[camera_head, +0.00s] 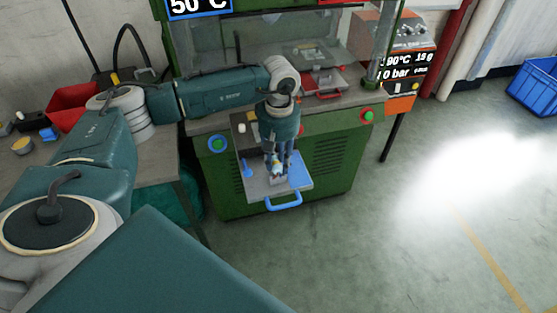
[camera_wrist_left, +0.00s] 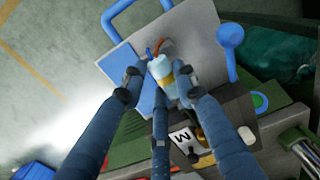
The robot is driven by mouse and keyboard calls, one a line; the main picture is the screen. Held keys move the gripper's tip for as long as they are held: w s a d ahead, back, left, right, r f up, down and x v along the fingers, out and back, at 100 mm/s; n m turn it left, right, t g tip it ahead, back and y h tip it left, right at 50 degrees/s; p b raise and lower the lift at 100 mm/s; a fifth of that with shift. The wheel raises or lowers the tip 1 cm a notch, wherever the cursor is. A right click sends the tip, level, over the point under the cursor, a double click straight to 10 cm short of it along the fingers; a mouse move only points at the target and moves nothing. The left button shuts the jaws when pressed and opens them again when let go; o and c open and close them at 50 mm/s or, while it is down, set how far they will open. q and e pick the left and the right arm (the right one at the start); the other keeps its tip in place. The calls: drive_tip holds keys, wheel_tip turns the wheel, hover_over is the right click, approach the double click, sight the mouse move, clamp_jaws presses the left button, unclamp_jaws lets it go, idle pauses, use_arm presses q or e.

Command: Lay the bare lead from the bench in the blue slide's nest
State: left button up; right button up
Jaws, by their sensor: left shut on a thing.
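My left gripper (camera_head: 277,163) points down over the pulled-out slide (camera_head: 300,185) with the blue handle (camera_head: 284,203). It is shut on the bare lead, a pale piece (camera_wrist_left: 160,67) with a yellow band and blue and brown wire ends in the left wrist view. In that view the left gripper's fingers (camera_wrist_left: 158,84) close around the lead over the slide plate (camera_wrist_left: 117,62). The nest is largely hidden under the fingers and lead. I cannot tell whether the lead touches it. My right gripper is not in view.
The green press (camera_head: 335,165) stands behind the slide. A blue knob (camera_wrist_left: 230,34) stands on the slide beside the fingers. A second tray with a red handle (camera_head: 325,92) sits higher on the press. A red bin (camera_head: 72,103) is on the left bench.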

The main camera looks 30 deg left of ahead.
use_arm(q)
drive_tip(key=shift+f, duration=0.15)
drive_tip(key=o, duration=1.2)
wheel_tip(320, 180, up, 12)
drive_tip(key=shift+d+r, duration=0.1)
